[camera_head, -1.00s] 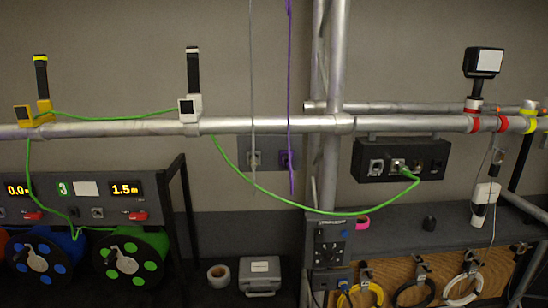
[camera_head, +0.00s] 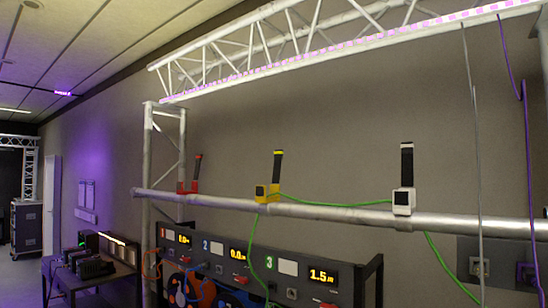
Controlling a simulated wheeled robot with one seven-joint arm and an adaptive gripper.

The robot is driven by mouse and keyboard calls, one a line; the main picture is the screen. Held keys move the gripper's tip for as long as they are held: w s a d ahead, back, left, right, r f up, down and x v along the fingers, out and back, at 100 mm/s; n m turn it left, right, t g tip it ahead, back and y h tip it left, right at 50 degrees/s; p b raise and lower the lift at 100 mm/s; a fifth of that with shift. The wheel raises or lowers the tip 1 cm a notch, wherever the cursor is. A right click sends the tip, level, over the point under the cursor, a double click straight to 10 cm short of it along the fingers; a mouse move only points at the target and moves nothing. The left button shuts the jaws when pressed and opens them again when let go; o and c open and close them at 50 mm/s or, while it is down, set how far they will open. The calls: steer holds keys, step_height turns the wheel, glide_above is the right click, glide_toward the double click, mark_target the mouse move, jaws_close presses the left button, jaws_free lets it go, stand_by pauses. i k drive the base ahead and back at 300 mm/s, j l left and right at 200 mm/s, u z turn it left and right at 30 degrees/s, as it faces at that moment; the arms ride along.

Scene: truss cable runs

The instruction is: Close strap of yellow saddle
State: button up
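The yellow saddle (camera_head: 268,193) sits on the horizontal silver pipe (camera_head: 325,211), left of the white saddle. Its black strap (camera_head: 278,166) stands upright, open, with a yellow tip. The green cable (camera_head: 330,201) passes at the yellow saddle, hangs down below it on the left, and runs right to the white saddle (camera_head: 403,201). The white saddle's black strap (camera_head: 407,163) also stands upright and open. My gripper is not in view, so its state is hidden.
A red saddle (camera_head: 187,188) with an upright strap is farther left on the pipe. Below stands a reel rack (camera_head: 290,268) with numbered displays. An overhead truss (camera_head: 340,50) crosses above. Grey and purple cables (camera_head: 527,150) hang at the right. A side table (camera_head: 95,275) is at left.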

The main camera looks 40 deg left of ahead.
mark_target(279, 153)
steer(key=i+j+u, duration=0.15)
steer(key=u, duration=0.35)
steer(key=i+j+u, duration=0.1)
steer(key=u, duration=0.35)
steer(key=i+u, duration=0.2)
steer(key=u, duration=0.3)
